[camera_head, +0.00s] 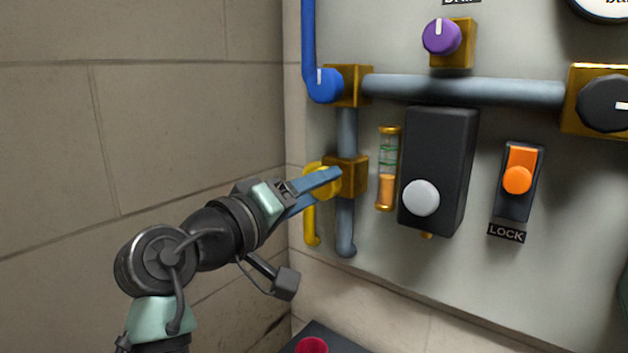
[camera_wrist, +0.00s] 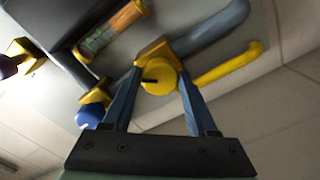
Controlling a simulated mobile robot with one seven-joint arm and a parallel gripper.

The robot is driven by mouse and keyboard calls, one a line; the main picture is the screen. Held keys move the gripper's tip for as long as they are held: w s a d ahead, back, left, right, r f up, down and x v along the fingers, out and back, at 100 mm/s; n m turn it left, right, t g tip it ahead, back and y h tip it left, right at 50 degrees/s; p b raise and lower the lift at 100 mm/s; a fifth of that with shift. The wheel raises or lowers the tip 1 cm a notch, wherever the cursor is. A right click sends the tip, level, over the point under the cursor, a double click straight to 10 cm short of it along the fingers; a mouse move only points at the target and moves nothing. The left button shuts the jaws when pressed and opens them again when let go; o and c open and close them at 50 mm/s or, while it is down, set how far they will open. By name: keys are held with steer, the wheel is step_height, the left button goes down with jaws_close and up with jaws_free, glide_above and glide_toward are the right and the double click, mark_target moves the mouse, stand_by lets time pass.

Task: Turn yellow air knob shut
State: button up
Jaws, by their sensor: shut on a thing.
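The yellow air knob (camera_wrist: 159,78) shows in the wrist view between the two blue fingers of my gripper (camera_wrist: 158,95). It is round with a dark pointer mark on its face, in front of a brass valve block (camera_wrist: 152,50). In the head view the yellow knob (camera_head: 317,178) is partly hidden behind my gripper (camera_head: 328,178), at the lower left of the panel beside the brass block (camera_head: 351,176). My gripper is shut on the knob. A yellow pipe (camera_head: 310,224) curves down below it.
A blue knob (camera_head: 324,86) sits above on the grey pipe (camera_head: 460,90). A sight glass (camera_head: 387,168), a dark box with a white button (camera_head: 421,198) and an orange LOCK switch (camera_head: 517,180) are to the right. A brick wall (camera_head: 150,110) stands at left.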

steer(key=shift+r+n+p, duration=0.2)
steer(key=shift+n+p, duration=2.1)
steer(key=shift+n, duration=1.5)
steer(key=o, duration=1.4)
steer(key=shift+f, duration=0.1)
steer(key=shift+c, duration=0.2)
steer(key=shift+s, duration=0.1)
steer(key=b+v, duration=0.6)
steer(key=v, duration=0.7)
steer(key=shift+b, duration=0.35)
